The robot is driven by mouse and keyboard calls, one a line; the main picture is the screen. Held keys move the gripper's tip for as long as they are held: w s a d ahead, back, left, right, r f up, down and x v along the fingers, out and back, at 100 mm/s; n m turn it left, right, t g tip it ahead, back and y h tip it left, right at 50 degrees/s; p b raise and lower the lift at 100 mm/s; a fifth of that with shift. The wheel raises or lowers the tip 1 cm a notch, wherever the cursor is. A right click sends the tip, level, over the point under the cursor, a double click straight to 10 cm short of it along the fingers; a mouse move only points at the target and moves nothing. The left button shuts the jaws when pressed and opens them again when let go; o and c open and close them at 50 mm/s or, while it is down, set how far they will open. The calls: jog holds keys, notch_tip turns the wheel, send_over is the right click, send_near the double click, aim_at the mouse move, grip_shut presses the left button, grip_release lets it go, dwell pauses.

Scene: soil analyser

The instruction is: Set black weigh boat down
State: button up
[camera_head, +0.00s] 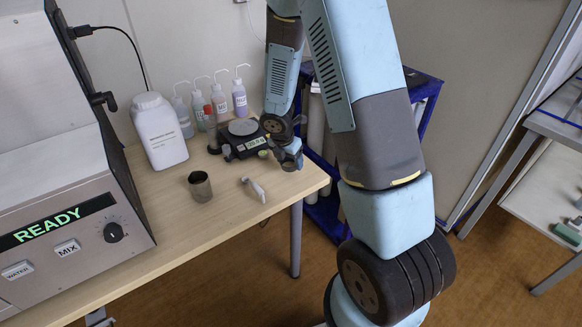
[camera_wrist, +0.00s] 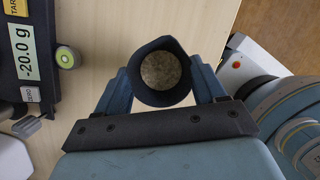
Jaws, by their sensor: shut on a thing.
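The black weigh boat (camera_wrist: 160,100) shows in the wrist view, with brown granular soil (camera_wrist: 161,70) inside. My gripper (camera_wrist: 163,82) is shut on it, one finger on each side. The boat looks upright over pale wood; whether it touches the table cannot be told. In the head view my gripper (camera_head: 291,157) is by the table's right edge, right of the balance, and the boat cannot be made out there. The balance (camera_head: 246,145) has a bare round pan. In the wrist view its display (camera_wrist: 24,61) reads -20.0 g.
A white jar (camera_head: 159,131) and several wash bottles (camera_head: 239,97) are at the back. The analyser (camera_head: 60,190) reads READY at left. The front right tabletop is clear.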

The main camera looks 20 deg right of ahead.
aim_at(289, 165)
jog(key=shift+w+d+f, duration=0.1)
jog(key=shift+w+f, duration=0.15)
jog(key=shift+f, duration=0.1)
jog(key=shift+x, duration=0.9)
jog(key=shift+f, duration=0.85)
jog(key=o, duration=0.8)
jog(key=shift+f, duration=0.1)
jog(key=shift+o, duration=0.2)
